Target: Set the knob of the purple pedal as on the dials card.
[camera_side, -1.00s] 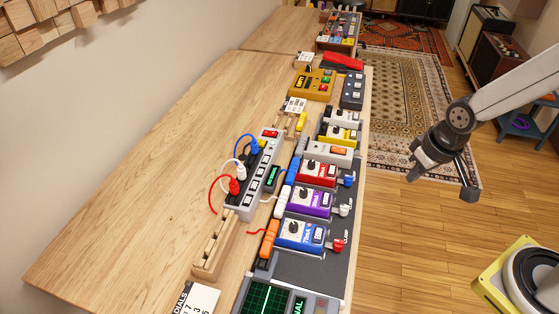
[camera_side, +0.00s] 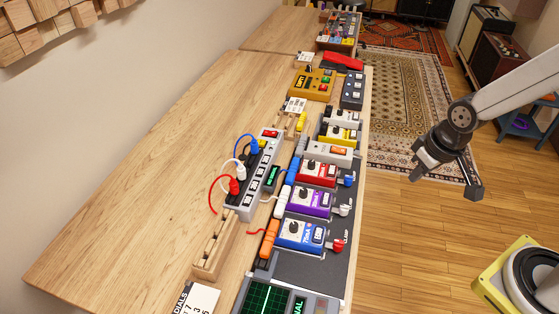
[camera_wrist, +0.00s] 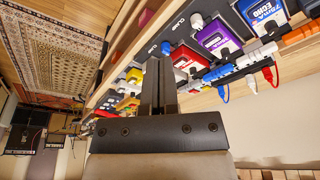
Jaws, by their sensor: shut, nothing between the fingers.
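The purple pedal (camera_side: 308,202) sits on the pedalboard between the red pedal and the blue pedal in the side view. Its dark knob (camera_side: 298,195) is too small to read its setting. The purple pedal also shows in the wrist view (camera_wrist: 216,40), at upper right. The dials card (camera_side: 197,299) lies at the bottom of the side view, cut off by the frame edge, so only part of its print shows. My gripper (camera_side: 473,190) is shut and empty, out over the floor to the right of the table, well away from the pedals. Its closed fingers also show in the wrist view (camera_wrist: 158,75).
A red pedal (camera_side: 318,173) and a blue pedal (camera_side: 300,235) flank the purple one. A power strip (camera_side: 249,190) with red, white and blue plugs stands left of them. A green-screened scope (camera_side: 265,299) is at the near end. The table's left part (camera_side: 140,190) is bare.

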